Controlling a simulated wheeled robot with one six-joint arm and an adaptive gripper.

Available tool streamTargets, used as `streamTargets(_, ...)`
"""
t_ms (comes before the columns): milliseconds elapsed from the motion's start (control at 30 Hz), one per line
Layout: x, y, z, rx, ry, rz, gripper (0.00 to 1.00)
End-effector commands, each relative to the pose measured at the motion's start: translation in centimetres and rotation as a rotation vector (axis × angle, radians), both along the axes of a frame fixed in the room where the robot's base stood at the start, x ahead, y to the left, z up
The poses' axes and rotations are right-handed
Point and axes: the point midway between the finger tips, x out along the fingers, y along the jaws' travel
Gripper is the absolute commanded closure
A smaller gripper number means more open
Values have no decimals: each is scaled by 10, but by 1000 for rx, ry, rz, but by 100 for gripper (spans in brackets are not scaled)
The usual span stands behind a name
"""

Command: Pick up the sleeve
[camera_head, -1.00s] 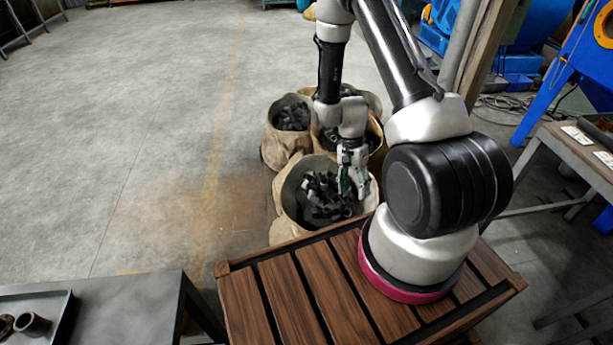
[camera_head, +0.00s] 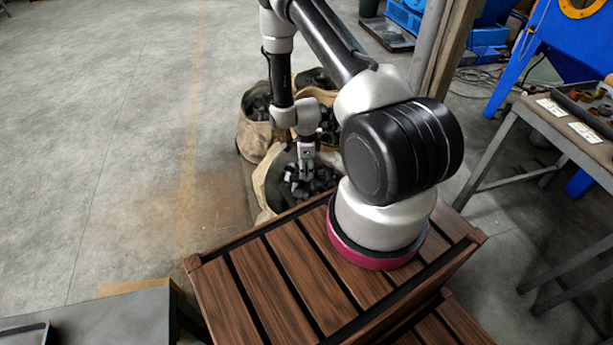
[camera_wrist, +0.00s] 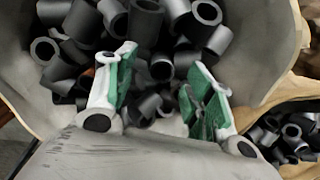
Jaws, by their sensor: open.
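Several dark grey hollow sleeves lie heaped in the nearest sack (camera_head: 261,187), and I cannot tell which one is meant. In the wrist view the heap fills the upper middle; one sleeve (camera_wrist: 161,67) shows between the fingertips, and another sleeve (camera_wrist: 145,22) lies further up. My gripper (camera_head: 303,186) points down into this sack, over the sleeves. In the wrist view my gripper (camera_wrist: 163,78) is open, with green-padded fingers apart and no sleeve held. Whether the fingers touch any sleeve is unclear. The lower part of the heap is hidden by my gripper body.
More sacks of dark parts stand close behind, including one at the left (camera_head: 250,135). A neighbouring sack (camera_wrist: 291,97) is at the right of the wrist view. A bench (camera_head: 560,135) with cards stands right, a dark table (camera_head: 110,315) lower left. Open floor lies left.

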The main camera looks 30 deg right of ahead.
Motion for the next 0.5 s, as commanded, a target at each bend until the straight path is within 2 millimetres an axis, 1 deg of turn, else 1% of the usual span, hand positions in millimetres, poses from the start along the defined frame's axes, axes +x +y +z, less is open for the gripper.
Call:
streamTargets(100,1,-4,-20,0,2,-1,47)
streamTargets(233,2,-5,-37,0,1,1,47)
streamTargets(333,2,-5,-43,0,1,1,47)
streamTargets(500,2,-5,-44,0,0,2,47)
